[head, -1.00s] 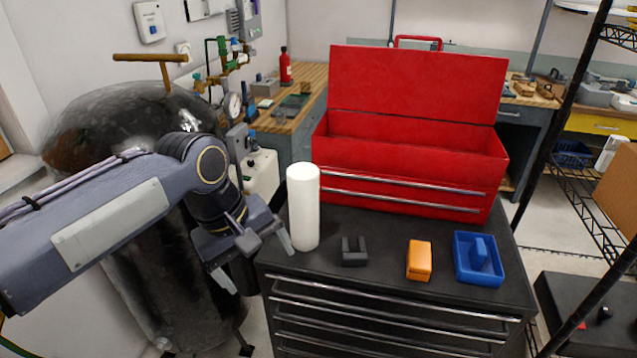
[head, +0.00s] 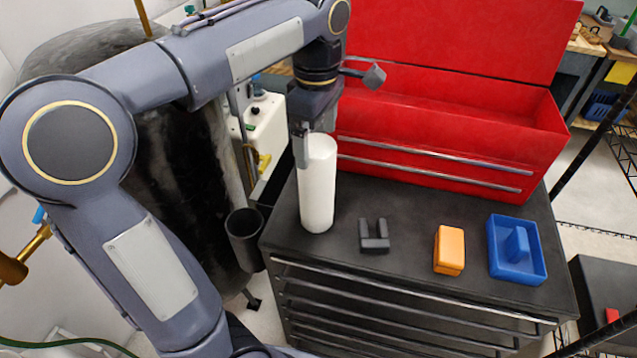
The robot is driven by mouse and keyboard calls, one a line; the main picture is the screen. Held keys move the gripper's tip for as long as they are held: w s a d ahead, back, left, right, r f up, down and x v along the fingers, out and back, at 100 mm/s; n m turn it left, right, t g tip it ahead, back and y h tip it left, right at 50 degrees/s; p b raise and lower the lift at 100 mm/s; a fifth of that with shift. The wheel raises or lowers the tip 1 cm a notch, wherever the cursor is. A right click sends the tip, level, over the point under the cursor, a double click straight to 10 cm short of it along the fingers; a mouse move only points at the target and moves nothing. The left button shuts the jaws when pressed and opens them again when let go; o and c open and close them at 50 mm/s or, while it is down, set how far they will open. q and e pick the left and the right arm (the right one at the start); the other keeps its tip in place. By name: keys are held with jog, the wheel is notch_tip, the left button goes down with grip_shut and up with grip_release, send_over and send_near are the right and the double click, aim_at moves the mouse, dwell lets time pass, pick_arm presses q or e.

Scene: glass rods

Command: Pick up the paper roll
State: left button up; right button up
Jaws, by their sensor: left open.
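The paper roll (head: 317,190) is a plain white cylinder. It stands upright near the left end of the black cabinet top. My left gripper (head: 318,143) is at the upper end of the roll, reaching in from above and behind. Its jaws are open. One finger shows along the roll's upper left side; the other is hard to make out. I cannot tell whether the fingers touch the roll. The gripper hides part of the roll's top edge. My right gripper is not in view.
A dark forked holder (head: 374,243), an orange block (head: 449,250) and a blue tray (head: 533,270) lie to the right of the roll. An open red toolbox (head: 440,185) stands behind. A dark cup (head: 245,236) is at the cabinet's left side. A large black tank stands at left.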

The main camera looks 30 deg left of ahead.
aim_at(317, 184)
pick_arm(q)
jog(key=f, duration=0.6)
jog(key=shift+s+f, duration=0.25)
jog(key=shift+c, duration=0.2)
jog(key=c, duration=1.4)
